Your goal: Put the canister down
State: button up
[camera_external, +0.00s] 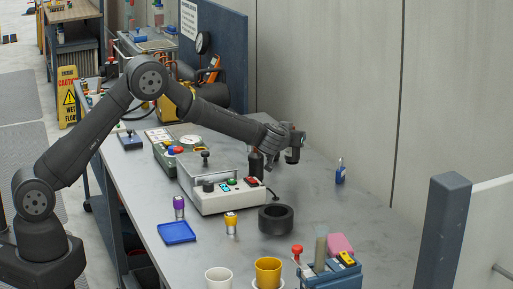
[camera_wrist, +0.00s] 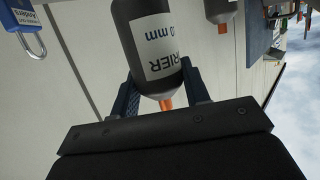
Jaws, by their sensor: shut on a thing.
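The canister (camera_wrist: 152,45) is dark grey with a white label and an orange tip. It fills the top middle of the wrist view, between the two fingers of my gripper (camera_wrist: 160,92), which is shut on it. The wrist picture appears upside down, with the orange tip at the canister's lower end there. In the external view my gripper (camera_external: 290,138) is over the back of the grey bench (camera_external: 325,205), near the wall. The canister is small and dark there, and I cannot tell whether its base touches the bench.
A similar dark bottle (camera_external: 256,165) stands left of my gripper, behind the white control box (camera_external: 222,195). A black ring (camera_external: 276,219) lies in front. A blue padlock (camera_external: 340,173) is to the right. Cups and a blue caddy (camera_external: 334,278) crowd the front; bench between padlock and ring is clear.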

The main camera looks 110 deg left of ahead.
aim_at(288, 149)
jog(key=shift+s+a+f, duration=0.3)
jog(key=shift+a+f, duration=0.15)
jog(key=shift+a, duration=0.25)
jog(key=shift+f, duration=2)
jog(key=shift+f, duration=0.1)
jog(key=o, duration=1.2)
jog(key=shift+f, duration=0.1)
jog(key=shift+o, duration=0.2)
jog(key=shift+d+r, duration=0.2)
jog(key=shift+r, duration=0.05)
jog(key=v, duration=0.3)
jog(key=r, duration=0.7)
jog(key=shift+a, duration=0.25)
jog(key=shift+f, duration=0.2)
